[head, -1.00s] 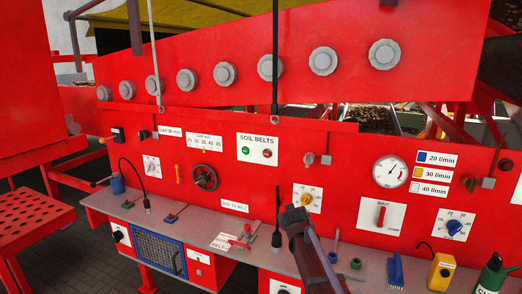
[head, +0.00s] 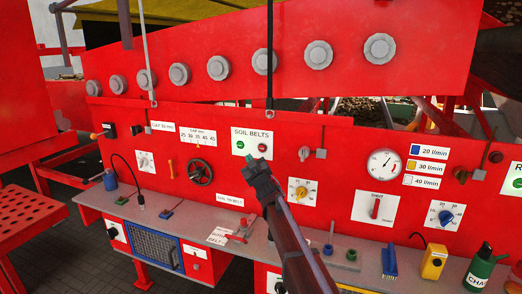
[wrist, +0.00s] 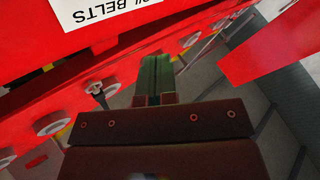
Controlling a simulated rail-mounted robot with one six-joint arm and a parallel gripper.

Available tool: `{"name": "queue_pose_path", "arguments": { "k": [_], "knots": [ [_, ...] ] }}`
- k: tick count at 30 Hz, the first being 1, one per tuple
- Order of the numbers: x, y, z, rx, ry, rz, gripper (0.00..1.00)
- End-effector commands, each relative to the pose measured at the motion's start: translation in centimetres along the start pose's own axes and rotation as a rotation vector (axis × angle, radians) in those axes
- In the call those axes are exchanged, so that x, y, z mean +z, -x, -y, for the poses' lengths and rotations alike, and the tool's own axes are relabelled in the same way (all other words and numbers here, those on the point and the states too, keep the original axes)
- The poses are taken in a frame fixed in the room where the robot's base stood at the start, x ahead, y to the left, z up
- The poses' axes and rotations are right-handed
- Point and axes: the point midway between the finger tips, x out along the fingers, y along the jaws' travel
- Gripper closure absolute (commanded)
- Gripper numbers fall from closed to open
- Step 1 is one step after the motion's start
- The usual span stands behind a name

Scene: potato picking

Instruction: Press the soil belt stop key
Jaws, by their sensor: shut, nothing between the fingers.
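The white SOIL BELTS panel (head: 252,134) is on the red front wall in the head view. A green key (head: 240,145) sits at its left and a red key (head: 262,148) at its right. I cannot tell whether the fingertips touch the panel. In the wrist view the shut green fingers (wrist: 154,72) point forward, and part of the SOIL BELTS label (wrist: 95,18) shows at the upper left, with both keys out of frame.

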Motion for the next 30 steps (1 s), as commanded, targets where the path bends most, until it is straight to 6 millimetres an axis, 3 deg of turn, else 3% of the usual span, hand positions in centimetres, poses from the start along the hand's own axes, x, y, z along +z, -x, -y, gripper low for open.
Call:
{"name": "queue_pose_path", "arguments": {
  "k": [18,30],
  "knots": [
    [3.9,-5.3,-3.8,0.001,0.001,0.002,1.0],
    [4.5,-6.1,-4.5,0.0,0.0,0.002,1.0]
  ]
}}
